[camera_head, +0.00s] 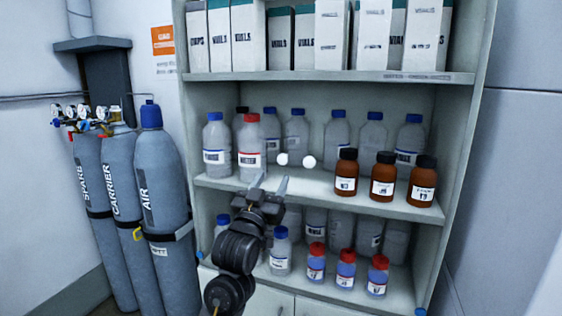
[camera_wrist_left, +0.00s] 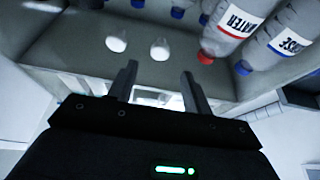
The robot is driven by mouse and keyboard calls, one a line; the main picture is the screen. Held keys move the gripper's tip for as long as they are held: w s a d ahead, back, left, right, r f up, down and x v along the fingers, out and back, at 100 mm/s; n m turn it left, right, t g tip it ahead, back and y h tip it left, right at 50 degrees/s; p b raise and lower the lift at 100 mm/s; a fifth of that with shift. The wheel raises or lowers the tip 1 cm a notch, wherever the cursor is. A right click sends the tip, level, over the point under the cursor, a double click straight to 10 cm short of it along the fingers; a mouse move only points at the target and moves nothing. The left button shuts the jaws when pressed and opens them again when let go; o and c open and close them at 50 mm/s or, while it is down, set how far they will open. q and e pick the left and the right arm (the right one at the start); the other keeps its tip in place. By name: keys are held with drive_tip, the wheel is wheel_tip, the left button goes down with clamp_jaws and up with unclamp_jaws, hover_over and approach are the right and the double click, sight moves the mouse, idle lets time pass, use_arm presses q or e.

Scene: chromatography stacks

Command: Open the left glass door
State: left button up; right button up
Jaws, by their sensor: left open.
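Two small round white knobs hang before the middle shelf of a tall cabinet, at the inner edges of clear glass doors. The glass itself hardly shows. The left door's knob (camera_head: 282,159) is next to the right door's knob (camera_head: 309,162). The wrist view is turned over, so the left knob (camera_wrist_left: 160,49) appears right of the other knob (camera_wrist_left: 116,44). My left gripper (camera_head: 269,184) is open and empty, just below and slightly left of the left knob, apart from it. Its fingers (camera_wrist_left: 159,75) point toward the knobs. My right gripper is out of view.
The cabinet (camera_head: 330,76) holds white boxes on top, clear bottles, brown bottles (camera_head: 382,178) and red-capped bottles (camera_head: 345,269). Grey gas cylinders (camera_head: 157,190) stand at the left. The grey wall (camera_head: 515,150) is at the right.

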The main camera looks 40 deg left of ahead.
sight(282, 161)
use_arm(q)
drive_tip(key=p+x, duration=0.2)
drive_tip(key=x, duration=0.5)
drive_tip(key=shift+w+a, duration=0.15)
drive_tip(key=shift+w, duration=0.15)
drive_tip(key=shift+c, duration=0.2)
clamp_jaws()
